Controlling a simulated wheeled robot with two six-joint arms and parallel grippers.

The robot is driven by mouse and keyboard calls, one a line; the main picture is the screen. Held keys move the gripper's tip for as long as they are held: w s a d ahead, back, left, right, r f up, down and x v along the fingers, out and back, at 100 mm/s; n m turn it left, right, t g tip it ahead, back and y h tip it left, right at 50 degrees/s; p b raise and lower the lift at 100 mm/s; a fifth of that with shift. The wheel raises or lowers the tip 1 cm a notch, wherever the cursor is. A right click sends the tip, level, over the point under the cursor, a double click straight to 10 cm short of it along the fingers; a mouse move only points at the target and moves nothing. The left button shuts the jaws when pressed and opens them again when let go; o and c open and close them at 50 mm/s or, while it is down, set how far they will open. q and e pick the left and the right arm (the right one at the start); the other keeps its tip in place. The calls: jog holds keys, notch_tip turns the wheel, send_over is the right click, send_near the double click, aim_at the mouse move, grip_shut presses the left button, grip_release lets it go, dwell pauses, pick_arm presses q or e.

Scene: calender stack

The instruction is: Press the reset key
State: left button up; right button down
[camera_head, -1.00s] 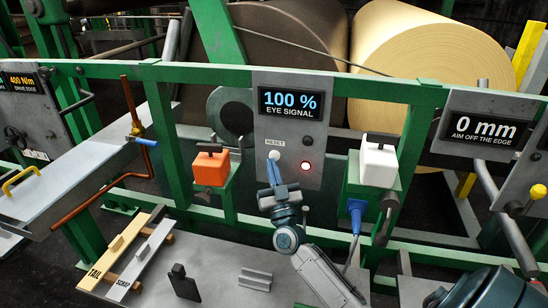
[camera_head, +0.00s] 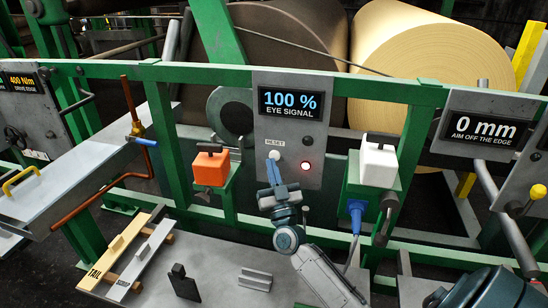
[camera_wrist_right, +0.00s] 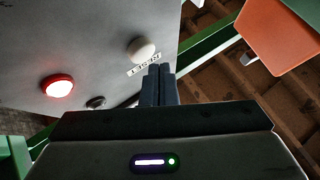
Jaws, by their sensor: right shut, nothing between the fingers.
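The white round reset key (camera_head: 274,155) sits on the grey panel (camera_head: 290,135), under the RESET label and below the display reading 100 % EYE SIGNAL. It also shows in the right wrist view (camera_wrist_right: 141,49), upside down with its label. My right gripper (camera_head: 274,164) is shut and empty, with its blue-grey fingertips close to the key in the head view. In the right wrist view the fingertips (camera_wrist_right: 160,68) lie just beside the label, near the key; I cannot tell whether they touch anything. My left gripper is not in view.
A lit red lamp (camera_head: 305,166) is right of the key. An orange box (camera_head: 210,169) and a white box (camera_head: 378,165) stand on green brackets either side of the panel. Green rails cross behind. A grey table (camera_head: 222,268) with loose parts lies below.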

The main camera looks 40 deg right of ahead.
jog(key=shift+w+d, duration=0.3)
jog(key=shift+d, duration=0.05)
jog(key=shift+w+d+r+p, duration=0.1)
jog(key=shift+w+d+p, duration=0.15)
jog(key=shift+d+p, duration=0.1)
dwell(1.0)
jog(key=shift+a, duration=0.15)
jog(key=shift+s+a+p, duration=0.45)
jog(key=shift+s+a, duration=0.1)
jog(key=shift+s+a+p, duration=0.7)
jog(key=shift+s+a, duration=0.95)
jog(key=shift+a, duration=0.25)
